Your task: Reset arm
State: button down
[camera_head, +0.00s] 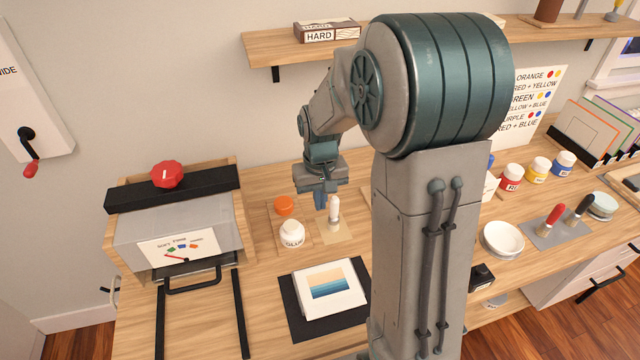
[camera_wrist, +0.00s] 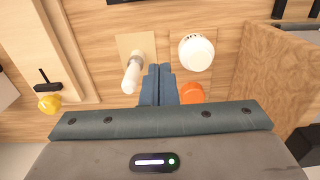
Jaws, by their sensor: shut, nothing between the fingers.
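My gripper (camera_head: 321,201) points down over the wooden worktop (camera_head: 258,335), behind the glue bottle. In the wrist view its two blue fingers (camera_wrist: 158,72) are together with nothing between them. A white glue bottle (camera_head: 292,235) stands in front of the fingers, with an orange lid (camera_head: 284,205) behind it. The wrist view also shows the white item (camera_wrist: 132,72), the bottle (camera_wrist: 196,52) and the orange lid (camera_wrist: 191,93). My arm hides part of the worktop.
A press-like box with a red knob (camera_head: 167,174) stands at the left. A framed picture (camera_head: 330,290) lies in front. White bowls (camera_head: 503,239), paint jars (camera_head: 510,178) and a card rack (camera_head: 590,135) are at the right. A shelf (camera_head: 270,46) with a HARD box (camera_head: 327,31) hangs above.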

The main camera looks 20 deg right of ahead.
jog(key=shift+s+r, duration=0.1)
jog(key=shift+r, duration=2.4)
jog(key=s+a+r+t, duration=0.1)
jog(key=s+r, duration=0.4)
jog(key=s, duration=1.3)
jog(key=shift+a+t, duration=0.15)
jog(key=shift+t, duration=0.75)
